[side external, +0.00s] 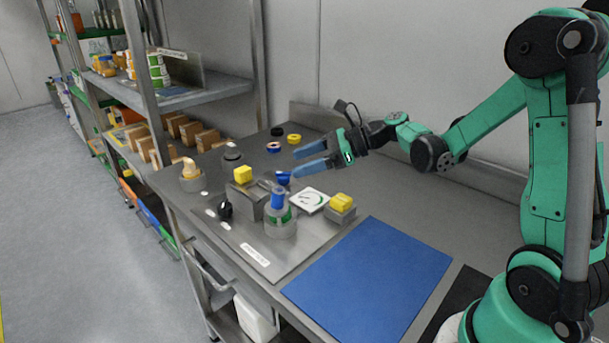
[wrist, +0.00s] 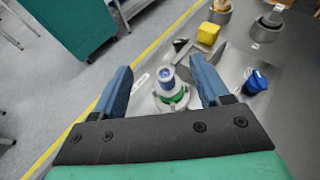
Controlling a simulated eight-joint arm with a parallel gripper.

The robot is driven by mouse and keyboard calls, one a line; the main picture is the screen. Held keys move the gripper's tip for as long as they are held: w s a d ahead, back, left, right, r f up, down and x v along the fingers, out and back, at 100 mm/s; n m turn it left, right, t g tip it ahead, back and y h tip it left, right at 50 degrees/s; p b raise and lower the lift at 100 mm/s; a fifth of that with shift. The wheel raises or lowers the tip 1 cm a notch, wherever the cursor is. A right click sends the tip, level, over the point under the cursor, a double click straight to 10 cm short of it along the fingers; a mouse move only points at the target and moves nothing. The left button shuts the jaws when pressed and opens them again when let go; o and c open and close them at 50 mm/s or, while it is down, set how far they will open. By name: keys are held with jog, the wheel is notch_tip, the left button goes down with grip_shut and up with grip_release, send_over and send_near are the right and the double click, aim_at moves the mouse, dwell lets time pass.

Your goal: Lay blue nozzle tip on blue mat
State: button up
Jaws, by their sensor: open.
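A blue upright cylinder (side external: 278,199), probably the blue nozzle tip, stands in a round grey holder with a green part, on a metal plate. In the wrist view the blue cylinder (wrist: 167,75) shows between my fingers, ahead of them and untouched. A second, smaller blue piece (side external: 283,178) sits just behind it; in the wrist view this piece (wrist: 256,82) is right of my right finger. I cannot tell for sure which is the tip. My gripper (side external: 296,162) is open and empty, behind and above the holder. The blue mat (side external: 365,280) lies bare at the front right.
Yellow blocks (side external: 243,174) (side external: 342,202) on grey stands and a white dial plate (side external: 309,200) crowd the holder. A black knob (side external: 225,210) is at the plate's left. Several coloured rings (side external: 294,139) lie at the back. Bench between rear wall and mat is clear.

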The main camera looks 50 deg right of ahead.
aim_at(281, 189)
notch_tip(281, 189, down, 4)
jog(key=shift+f, duration=0.15)
jog(key=shift+x, duration=2.85)
grip_shut()
